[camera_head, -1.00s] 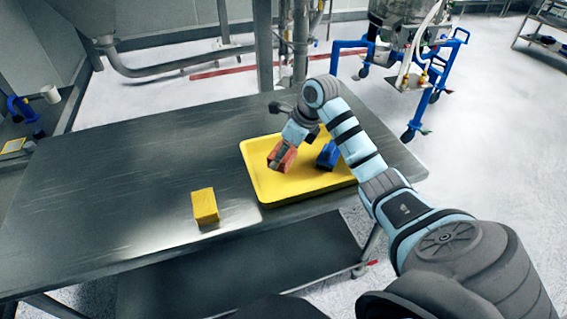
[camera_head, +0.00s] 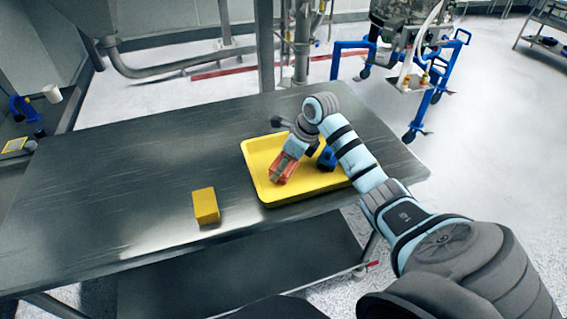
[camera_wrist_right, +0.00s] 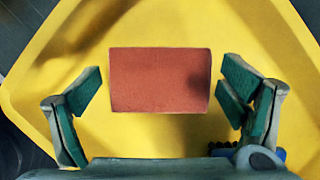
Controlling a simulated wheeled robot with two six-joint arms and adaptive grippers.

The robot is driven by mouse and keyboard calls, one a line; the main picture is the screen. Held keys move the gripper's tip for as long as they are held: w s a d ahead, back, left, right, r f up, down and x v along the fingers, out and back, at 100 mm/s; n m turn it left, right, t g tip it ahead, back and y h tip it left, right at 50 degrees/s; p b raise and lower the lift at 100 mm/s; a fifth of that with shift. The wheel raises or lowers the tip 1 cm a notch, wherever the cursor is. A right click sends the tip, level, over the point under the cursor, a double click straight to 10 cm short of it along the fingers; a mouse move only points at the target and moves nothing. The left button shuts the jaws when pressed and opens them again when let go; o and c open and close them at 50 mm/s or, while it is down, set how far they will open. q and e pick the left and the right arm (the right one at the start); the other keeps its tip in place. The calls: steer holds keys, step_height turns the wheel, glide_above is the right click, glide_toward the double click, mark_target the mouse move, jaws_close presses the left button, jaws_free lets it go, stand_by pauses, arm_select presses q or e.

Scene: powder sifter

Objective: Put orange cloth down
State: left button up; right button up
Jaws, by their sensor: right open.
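The orange cloth (camera_head: 284,168) is a reddish-orange block shape in the yellow tray (camera_head: 262,190), near the tray's left part. In the right wrist view the cloth (camera_wrist_right: 160,80) lies flat against the yellow tray floor (camera_wrist_right: 160,135). My right gripper (camera_wrist_right: 160,95) is open, with one finger on each side of the cloth and a visible gap to both. In the head view my right gripper (camera_head: 287,166) is over the cloth and partly hides it. My left gripper is not in view.
A blue item (camera_head: 327,158) sits in the tray behind my right wrist. A yellow block (camera_head: 205,206) stands on the metal table (camera_head: 110,190) left of the tray. The table's left half is clear. A blue-framed wheeled stand (camera_head: 432,100) is beyond the table.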

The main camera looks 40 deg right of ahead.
steer(key=shift+r, duration=0.3)
steer(key=v, duration=1.1)
steer(key=shift+r+p, duration=0.35)
steer(key=shift+p, duration=0.1)
steer(key=shift+s, duration=0.15)
